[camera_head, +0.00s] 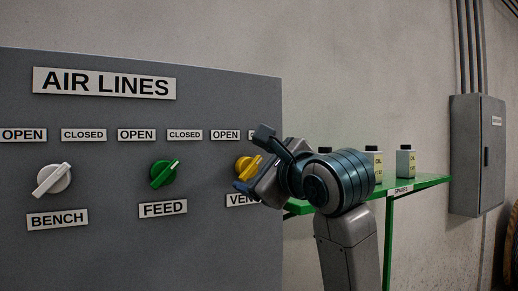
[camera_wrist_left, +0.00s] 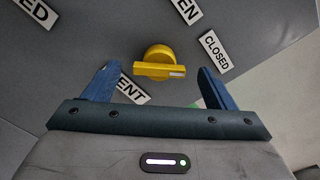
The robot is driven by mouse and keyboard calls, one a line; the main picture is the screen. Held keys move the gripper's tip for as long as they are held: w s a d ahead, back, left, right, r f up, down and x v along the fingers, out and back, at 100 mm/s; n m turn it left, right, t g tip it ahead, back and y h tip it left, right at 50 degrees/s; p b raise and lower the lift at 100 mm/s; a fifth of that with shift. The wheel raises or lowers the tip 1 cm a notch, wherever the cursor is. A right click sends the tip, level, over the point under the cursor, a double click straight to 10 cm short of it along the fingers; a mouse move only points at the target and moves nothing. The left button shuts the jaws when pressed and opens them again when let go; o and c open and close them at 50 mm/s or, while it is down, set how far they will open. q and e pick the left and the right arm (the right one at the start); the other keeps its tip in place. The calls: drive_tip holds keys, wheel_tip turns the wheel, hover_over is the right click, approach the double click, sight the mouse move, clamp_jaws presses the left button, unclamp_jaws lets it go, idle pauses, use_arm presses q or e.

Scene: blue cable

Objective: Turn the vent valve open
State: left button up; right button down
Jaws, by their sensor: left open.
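The yellow vent valve (camera_head: 243,167) is on the grey panel in the head view, partly hidden by my left gripper. Its VENT label (camera_head: 238,199) is partly covered. In the left wrist view the yellow valve (camera_wrist_left: 158,58) has a bar handle with a pale mark at its right end, on the side of the CLOSED label (camera_wrist_left: 215,50). The OPEN label (camera_wrist_left: 187,11) is farther up. My left gripper (camera_head: 251,159) is open in front of the valve; its blue fingers (camera_wrist_left: 157,73) stand either side of the handle with gaps. My right gripper is not in view.
The white BENCH valve (camera_head: 53,179) and green FEED valve (camera_head: 163,173) are to the left on the panel (camera_head: 110,245). A green shelf (camera_head: 425,181) with several oil bottles (camera_head: 405,162) stands behind my arm. A grey wall box (camera_head: 477,155) is at the right.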

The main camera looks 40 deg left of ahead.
sight(248, 168)
use_arm(q)
drive_tip(key=shift+p+x, duration=0.6)
drive_tip(key=shift+x, duration=0.8)
drive_tip(key=c, duration=1)
